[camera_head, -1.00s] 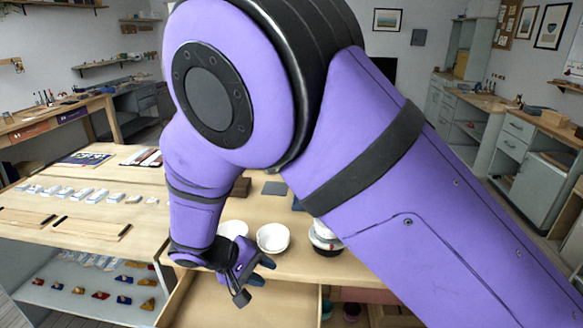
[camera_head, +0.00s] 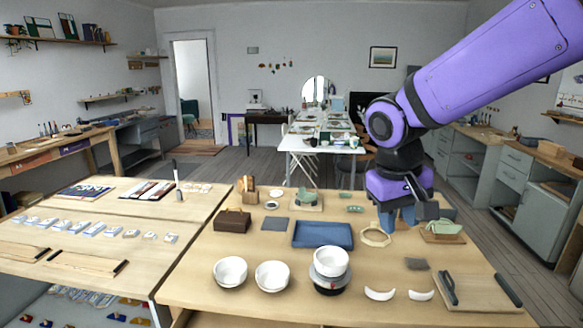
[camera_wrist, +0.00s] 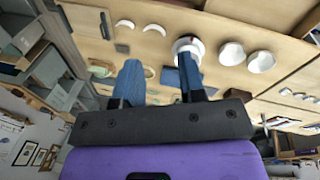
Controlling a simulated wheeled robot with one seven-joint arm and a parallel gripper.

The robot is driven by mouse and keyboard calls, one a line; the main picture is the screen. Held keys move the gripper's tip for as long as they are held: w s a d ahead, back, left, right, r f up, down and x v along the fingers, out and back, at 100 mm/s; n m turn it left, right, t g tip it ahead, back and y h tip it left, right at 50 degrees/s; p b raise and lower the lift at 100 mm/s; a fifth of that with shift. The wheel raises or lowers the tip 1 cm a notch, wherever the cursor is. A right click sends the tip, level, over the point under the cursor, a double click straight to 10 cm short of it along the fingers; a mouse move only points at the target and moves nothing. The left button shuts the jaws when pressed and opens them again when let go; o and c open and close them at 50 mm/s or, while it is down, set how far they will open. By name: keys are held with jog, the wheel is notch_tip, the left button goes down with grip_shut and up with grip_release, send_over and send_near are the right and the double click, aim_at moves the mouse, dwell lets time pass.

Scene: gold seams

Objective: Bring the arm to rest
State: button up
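My purple arm (camera_head: 490,65) reaches in from the upper right in the head view, with its elbow bent. My gripper (camera_head: 398,218) points down over the back right part of the near workbench (camera_head: 200,290). In the wrist view my gripper (camera_wrist: 158,75) has its two blue fingers apart, with nothing held between them. The gap to the bench top cannot be told exactly.
Near my gripper are a blue tray (camera_head: 322,235), an octagonal frame (camera_head: 376,237) and a green piece on a board (camera_head: 443,230). White bowls (camera_head: 272,276) and a stacked bowl (camera_head: 331,262) stand in front. A wooden board (camera_head: 478,292) lies right.

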jog(key=s+d+r+m+t+y, duration=0.1)
jog(key=s+d+r+t, duration=0.1)
jog(key=s+d, duration=0.4)
jog(key=s+d+r+m+t+y, duration=0.1)
jog(key=s+d+r, duration=0.3)
jog(key=s, duration=0.6)
jog(key=shift+d+r+t, duration=0.3)
jog(key=shift+d+t, duration=0.4)
jog(key=shift+d, duration=0.15)
